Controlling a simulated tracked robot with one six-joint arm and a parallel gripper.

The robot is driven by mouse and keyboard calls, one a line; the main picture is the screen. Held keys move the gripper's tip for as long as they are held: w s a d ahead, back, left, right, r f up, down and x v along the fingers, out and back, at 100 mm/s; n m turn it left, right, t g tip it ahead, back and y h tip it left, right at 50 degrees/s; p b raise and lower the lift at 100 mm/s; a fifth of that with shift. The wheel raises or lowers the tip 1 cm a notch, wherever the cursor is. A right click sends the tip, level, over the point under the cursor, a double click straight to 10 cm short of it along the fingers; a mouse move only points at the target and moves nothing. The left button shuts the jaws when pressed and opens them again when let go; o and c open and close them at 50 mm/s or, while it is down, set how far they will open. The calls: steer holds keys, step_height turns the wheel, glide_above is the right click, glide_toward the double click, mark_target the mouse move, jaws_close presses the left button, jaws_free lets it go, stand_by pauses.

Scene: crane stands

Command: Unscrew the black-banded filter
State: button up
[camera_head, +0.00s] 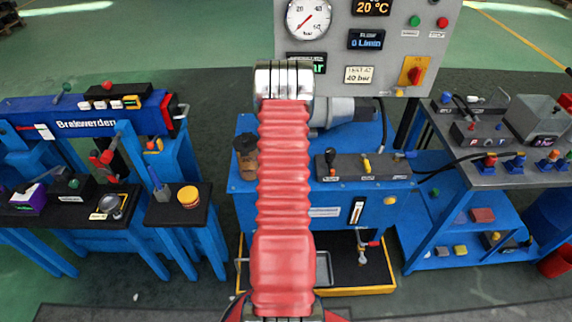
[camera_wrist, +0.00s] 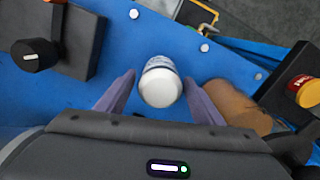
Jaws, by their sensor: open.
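In the wrist view a white cylinder (camera_wrist: 160,88) with a rounded white end and dark markings around its far part stands at the blue bench (camera_wrist: 130,45). A black band on it is not clear. My gripper (camera_wrist: 160,78) is open, with one purple finger on each side of this cylinder. Narrow gaps show between fingers and cylinder. A brown rounded thing (camera_wrist: 238,108) lies just beyond the right finger, partly covered by it. In the head view my red-sleeved arm hides the gripper and the white cylinder; a brown body with a black top (camera_head: 246,160) shows left of the arm.
A black box with a knob (camera_wrist: 36,55) is left in the wrist view. A yellow and red can (camera_head: 188,197) stands on the left stand; it also shows in the wrist view (camera_wrist: 308,92). A gauge panel (camera_head: 400,60) rises behind, and a blue workbench (camera_head: 490,210) stands right.

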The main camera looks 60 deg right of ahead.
steer(key=shift+m, duration=1.5)
steer(key=c, duration=1)
steer(key=shift+c, duration=0.8)
steer(key=shift+r, duration=0.1)
steer(key=shift+n, duration=1.6)
jaws_close()
steer(key=shift+n, duration=1)
